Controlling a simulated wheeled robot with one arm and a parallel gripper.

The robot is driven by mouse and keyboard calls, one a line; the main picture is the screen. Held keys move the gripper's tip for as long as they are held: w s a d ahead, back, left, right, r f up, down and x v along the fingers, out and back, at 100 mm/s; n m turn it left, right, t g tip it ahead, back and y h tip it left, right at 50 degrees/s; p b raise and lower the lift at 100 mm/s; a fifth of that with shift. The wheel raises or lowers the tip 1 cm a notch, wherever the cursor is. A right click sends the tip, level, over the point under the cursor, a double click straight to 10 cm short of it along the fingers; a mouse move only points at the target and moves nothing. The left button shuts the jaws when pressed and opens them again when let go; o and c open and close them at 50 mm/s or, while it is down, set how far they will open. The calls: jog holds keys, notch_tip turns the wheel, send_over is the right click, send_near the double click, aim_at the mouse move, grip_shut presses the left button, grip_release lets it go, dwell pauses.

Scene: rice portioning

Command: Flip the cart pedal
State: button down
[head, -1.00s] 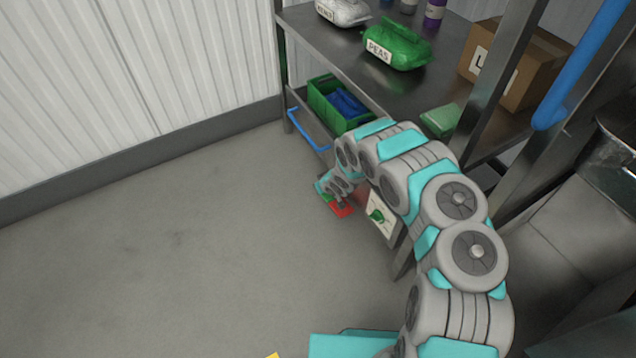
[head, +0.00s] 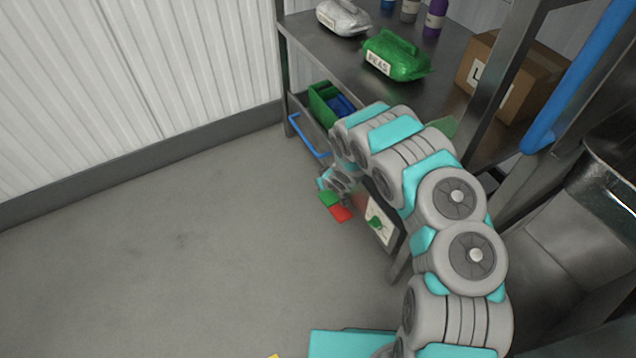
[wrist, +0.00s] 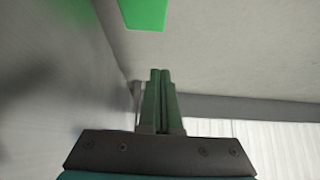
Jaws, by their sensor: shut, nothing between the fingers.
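The pedal shows in the head view low beside the steel shelf unit, as a green half (head: 329,199) next to a red half (head: 341,214). In the wrist view the green half (wrist: 143,12) is at the top edge, beyond my fingertips. My gripper (wrist: 160,75) is shut and empty, its two green fingers together. A gap shows between the fingertips and the green plate in the wrist view. In the head view my gripper is close beside the pedal, its fingertips hard to make out. The pedal's mount is hidden.
A blue handle (head: 308,135) and a green crate (head: 321,104) are at the lower shelf. A white sign (head: 381,224) hangs near the pedal. Green peas bag (head: 398,54) and cardboard box (head: 530,80) stand on the shelf top. The floor (head: 190,270) at left is clear.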

jog(key=v, duration=0.6)
jog(key=shift+r, duration=0.35)
jog(key=shift+a, duration=0.1)
